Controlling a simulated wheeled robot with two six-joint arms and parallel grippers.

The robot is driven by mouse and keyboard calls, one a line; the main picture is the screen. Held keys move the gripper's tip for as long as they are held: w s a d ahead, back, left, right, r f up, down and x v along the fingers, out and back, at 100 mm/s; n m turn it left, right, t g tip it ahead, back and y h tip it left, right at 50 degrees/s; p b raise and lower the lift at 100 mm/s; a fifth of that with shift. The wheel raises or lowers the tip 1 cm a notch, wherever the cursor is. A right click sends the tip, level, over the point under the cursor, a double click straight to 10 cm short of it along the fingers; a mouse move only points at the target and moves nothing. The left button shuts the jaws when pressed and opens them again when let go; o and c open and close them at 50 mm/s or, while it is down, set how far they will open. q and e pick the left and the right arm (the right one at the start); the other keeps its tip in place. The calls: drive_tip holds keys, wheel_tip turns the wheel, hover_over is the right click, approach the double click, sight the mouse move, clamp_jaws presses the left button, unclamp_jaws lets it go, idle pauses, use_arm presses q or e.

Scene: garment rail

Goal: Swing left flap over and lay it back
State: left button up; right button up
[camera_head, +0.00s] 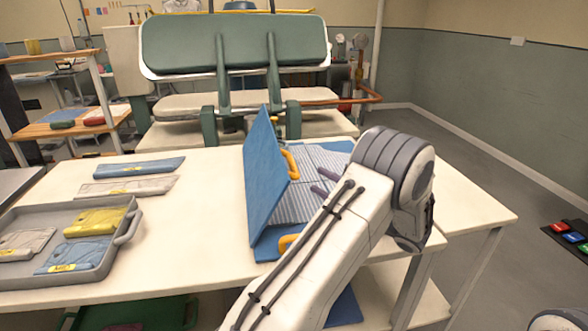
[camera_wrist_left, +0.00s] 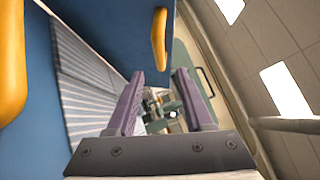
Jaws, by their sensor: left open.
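The blue left flap (camera_head: 265,185) of the folding board stands raised, nearly upright, with a yellow handle (camera_head: 290,162) on its right face. A striped grey-and-white garment (camera_head: 312,162) lies on the board right of it, partly hidden by my arm. My left gripper (camera_head: 324,182) is open, with purple fingers, right of the flap and over the garment. In the left wrist view, the flap (camera_wrist_left: 105,28) and its handle (camera_wrist_left: 159,38) are beyond the fingers, with nothing between them. A second yellow handle (camera_head: 288,242) is at the board's near edge. My right gripper is not visible.
On the white table (camera_head: 190,230), a grey tray (camera_head: 128,240) with folded garments stands at left, and two folded garments (camera_head: 140,167) lie behind it. The table between these and the flap is clear. A green press (camera_head: 235,45) stands behind.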

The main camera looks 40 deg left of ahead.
sight(293, 162)
use_arm(q)
drive_tip(key=p+x, duration=0.2)
drive_tip(key=x, duration=0.7)
drive_tip(key=shift+s+a, duration=0.1)
drive_tip(key=shift+a, duration=0.2)
clamp_jaws()
drive_tip(key=shift+s, duration=0.1)
idle(0.9)
